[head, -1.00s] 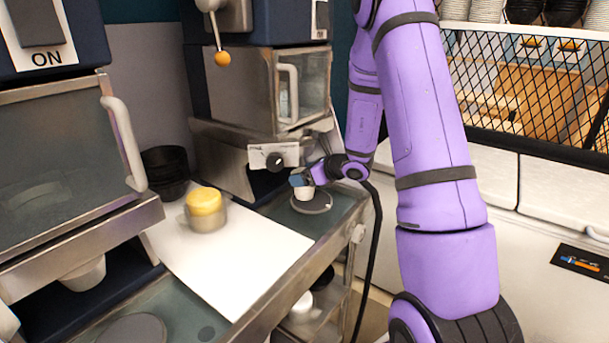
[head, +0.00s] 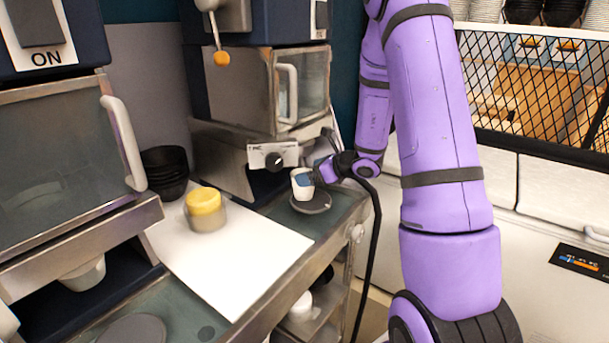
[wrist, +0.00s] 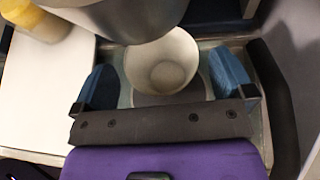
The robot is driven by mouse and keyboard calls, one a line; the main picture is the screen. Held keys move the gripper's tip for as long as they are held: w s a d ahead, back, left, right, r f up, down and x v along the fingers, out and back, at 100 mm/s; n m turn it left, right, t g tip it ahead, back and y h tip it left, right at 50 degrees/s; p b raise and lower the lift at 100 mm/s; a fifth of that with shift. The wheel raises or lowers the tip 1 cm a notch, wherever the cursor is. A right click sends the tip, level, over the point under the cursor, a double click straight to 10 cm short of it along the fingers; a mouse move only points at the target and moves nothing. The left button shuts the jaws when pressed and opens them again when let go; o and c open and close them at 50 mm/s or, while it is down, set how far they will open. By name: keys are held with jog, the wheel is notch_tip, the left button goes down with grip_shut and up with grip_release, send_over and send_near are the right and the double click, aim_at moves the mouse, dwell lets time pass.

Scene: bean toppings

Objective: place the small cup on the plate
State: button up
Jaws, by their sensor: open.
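The small white cup (head: 302,191) stands upright, or nearly so, over the back left part of the dark grey plate (head: 317,206) on the counter; its base appears to rest on the plate. In the wrist view I look into the empty pale cup (wrist: 163,70), with part of the grey plate (wrist: 165,101) below it. My gripper (head: 313,179) is at the cup. Its blue fingers stand apart on either side of the cup in the wrist view, with gaps showing, so my gripper (wrist: 166,82) is open.
A machine with a knob (head: 274,161) stands close behind the cup; its metal body overhangs the wrist view's top. A yellow-topped jar (head: 205,209) sits on a white sheet (head: 235,255) to the left. Black bowls (head: 165,172) are stacked behind. The counter's edge is near the plate.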

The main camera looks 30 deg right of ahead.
jog(key=v, duration=0.9)
